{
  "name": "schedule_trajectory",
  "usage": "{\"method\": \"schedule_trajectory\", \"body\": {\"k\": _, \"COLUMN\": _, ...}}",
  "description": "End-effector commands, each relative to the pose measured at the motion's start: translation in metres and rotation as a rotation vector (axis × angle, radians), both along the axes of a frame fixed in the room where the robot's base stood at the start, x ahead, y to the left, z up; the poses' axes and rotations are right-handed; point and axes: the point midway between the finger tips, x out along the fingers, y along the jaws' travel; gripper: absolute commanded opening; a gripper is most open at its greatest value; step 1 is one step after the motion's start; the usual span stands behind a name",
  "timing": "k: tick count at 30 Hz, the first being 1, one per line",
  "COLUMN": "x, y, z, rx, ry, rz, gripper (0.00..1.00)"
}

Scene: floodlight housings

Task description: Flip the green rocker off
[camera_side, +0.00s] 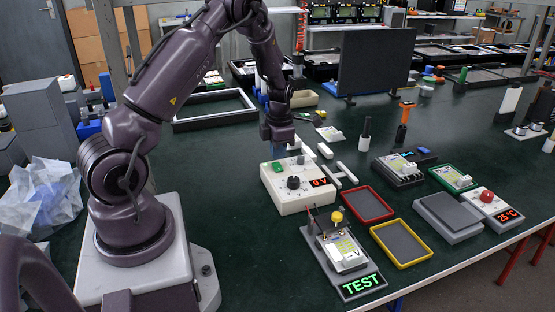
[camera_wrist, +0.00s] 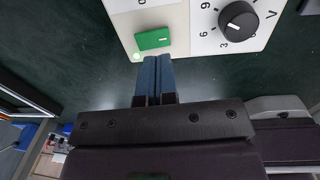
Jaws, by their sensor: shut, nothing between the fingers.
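The green rocker (camera_side: 276,168) is on the top left of a cream power supply box (camera_side: 297,200), left of its black knob (camera_side: 293,183). It also shows in the wrist view (camera_wrist: 152,39), with a small pale indicator (camera_wrist: 137,57) by its lower left corner. Which end of the rocker is pressed is not clear. My gripper (camera_side: 279,152) is above the far side of the box. In the wrist view its blue fingers (camera_wrist: 157,62) are shut and empty. Their tips appear just below the rocker, with contact not visible. The box's red display (camera_side: 319,182) is lit.
White bars (camera_side: 345,172) lie right of the box. A red tray (camera_side: 368,204) and a yellow tray (camera_side: 401,243) are to the right. A fixture with a lit TEST sign (camera_side: 361,286) stands in front. A dark panel (camera_side: 376,62) stands behind.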

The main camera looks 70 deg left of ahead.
Motion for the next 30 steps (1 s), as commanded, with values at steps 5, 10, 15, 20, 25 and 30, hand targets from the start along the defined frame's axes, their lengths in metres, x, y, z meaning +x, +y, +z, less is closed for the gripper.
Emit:
{"method": "schedule_trajectory", "body": {"k": 5, "x": 0.002, "y": -0.006, "z": 0.045, "rx": 0.002, "ry": -0.005, "rz": -0.002, "gripper": 0.0}}
{"method": "schedule_trajectory", "body": {"k": 10, "x": 0.001, "y": -0.01, "z": 0.078, "rx": 0.002, "ry": -0.005, "rz": -0.002, "gripper": 0.0}}
{"method": "schedule_trajectory", "body": {"k": 15, "x": 0.001, "y": -0.012, "z": 0.097, "rx": 0.001, "ry": -0.002, "rz": -0.001, "gripper": 0.0}}
{"method": "schedule_trajectory", "body": {"k": 20, "x": 0.0, "y": -0.013, "z": 0.103, "rx": -0.001, "ry": 0.0, "rz": 0.001, "gripper": 0.0}}
{"method": "schedule_trajectory", "body": {"k": 25, "x": 0.0, "y": -0.013, "z": 0.103, "rx": 0.0, "ry": 0.0, "rz": 0.001, "gripper": 0.0}}
{"method": "schedule_trajectory", "body": {"k": 30, "x": 0.002, "y": -0.002, "z": 0.104, "rx": 0.033, "ry": -0.003, "rz": 0.003, "gripper": 0.0}}
